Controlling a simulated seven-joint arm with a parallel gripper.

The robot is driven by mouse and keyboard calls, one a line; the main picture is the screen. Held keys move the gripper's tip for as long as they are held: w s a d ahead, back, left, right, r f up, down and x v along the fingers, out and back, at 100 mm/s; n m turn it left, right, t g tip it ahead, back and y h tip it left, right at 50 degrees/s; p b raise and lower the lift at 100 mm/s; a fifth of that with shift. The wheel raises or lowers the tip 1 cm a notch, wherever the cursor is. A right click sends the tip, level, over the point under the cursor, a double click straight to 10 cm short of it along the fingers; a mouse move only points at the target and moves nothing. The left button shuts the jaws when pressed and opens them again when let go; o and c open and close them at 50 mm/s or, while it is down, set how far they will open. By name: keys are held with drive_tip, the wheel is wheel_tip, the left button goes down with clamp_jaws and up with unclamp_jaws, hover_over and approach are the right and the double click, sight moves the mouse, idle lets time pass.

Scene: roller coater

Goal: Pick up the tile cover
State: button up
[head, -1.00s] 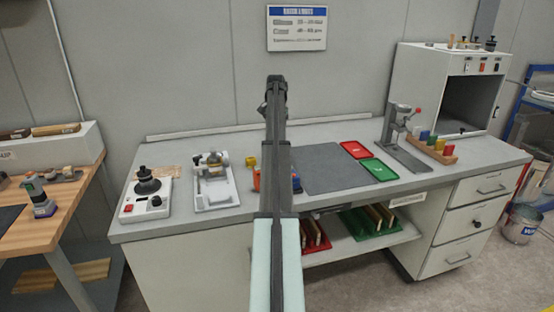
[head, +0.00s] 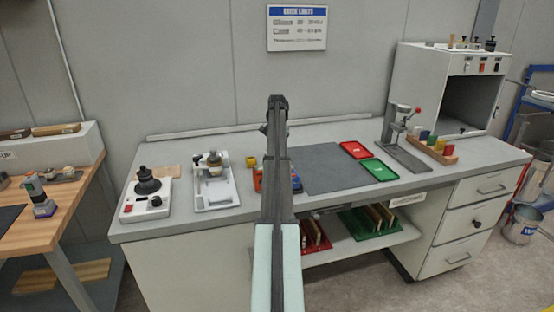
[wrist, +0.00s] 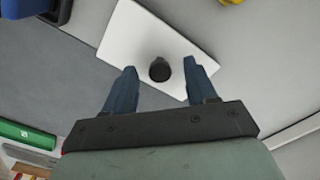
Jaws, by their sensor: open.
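The tile cover (wrist: 135,35) is a flat white plate with a round black knob (wrist: 160,69) on top. It lies on the grey bench in the wrist view. My gripper (wrist: 160,66) is open, with its two blue fingers on either side of the knob in that view. I cannot tell whether the fingertips are level with the knob or still above it, and I see no contact. In the head view my arm hides the cover and the fingers.
A dark grey mat (head: 335,168), a red tray (head: 356,150) and a green tray (head: 380,170) lie right of my arm. A yellow cup (head: 251,162) and a white-based device (head: 215,190) stand to the left. A grey press stand (head: 392,130) is farther right.

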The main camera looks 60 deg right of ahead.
clamp_jaws()
idle(0.3)
